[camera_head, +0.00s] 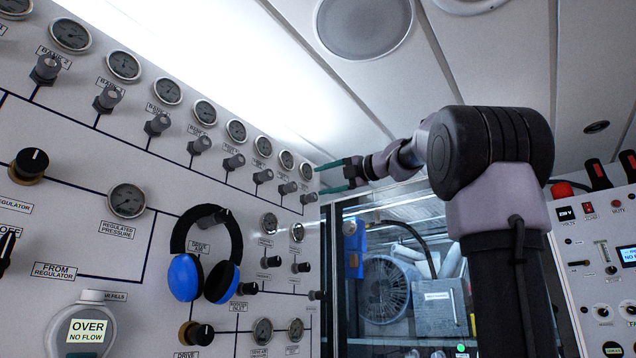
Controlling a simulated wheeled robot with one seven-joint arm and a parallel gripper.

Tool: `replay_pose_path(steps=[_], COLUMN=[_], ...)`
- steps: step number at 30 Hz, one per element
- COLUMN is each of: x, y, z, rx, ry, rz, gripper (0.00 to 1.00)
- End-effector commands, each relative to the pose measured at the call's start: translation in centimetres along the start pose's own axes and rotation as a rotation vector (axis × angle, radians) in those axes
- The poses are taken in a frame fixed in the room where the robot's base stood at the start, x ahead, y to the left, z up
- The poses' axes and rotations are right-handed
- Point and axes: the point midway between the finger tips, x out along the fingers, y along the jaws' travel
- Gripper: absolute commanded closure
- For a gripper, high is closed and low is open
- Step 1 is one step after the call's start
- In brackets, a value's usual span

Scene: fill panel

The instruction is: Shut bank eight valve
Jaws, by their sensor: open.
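A row of dark bank valve knobs runs along the upper left panel, each below a round gauge. The far-end knob (308,198) is the one closest to my gripper, with its gauge (305,171) above it. The knob before it (288,188) stands a little to the left. The bank labels there are too small to read, so I cannot tell which knob is bank eight. My gripper (332,177) is open, its two teal fingers pointing left toward the far end of the row. It looks empty and apart from the knobs; the exact gap is unclear.
Blue and black headphones (234,246) hang on the panel in front. More knobs and gauges (262,330) sit below the row. A glazed opening with a fan (385,288) lies beyond the panel. A control console (600,270) stands at right. The ceiling (480,60) is close above my arm.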

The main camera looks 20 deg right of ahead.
Motion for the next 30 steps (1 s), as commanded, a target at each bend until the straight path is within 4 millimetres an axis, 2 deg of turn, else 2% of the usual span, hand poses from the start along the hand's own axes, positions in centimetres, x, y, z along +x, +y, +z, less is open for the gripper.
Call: replay_pose_path(steps=[8, 11, 13, 17, 30], x=[-0.02, -0.02, -0.02, -0.08, -0.25], y=[0.02, 0.05, 0.1, 0.21, 0.47], z=[-0.01, -0.05, -0.12, -0.23, -0.57], rx=[-0.006, -0.073, -0.184, -0.515, -1.836], ry=[0.0, 0.0, -0.001, -0.002, 0.016], rz=[0.0, -0.001, -0.003, -0.01, -0.045], gripper=[0.29, 0.29, 0.29, 0.29, 0.29])
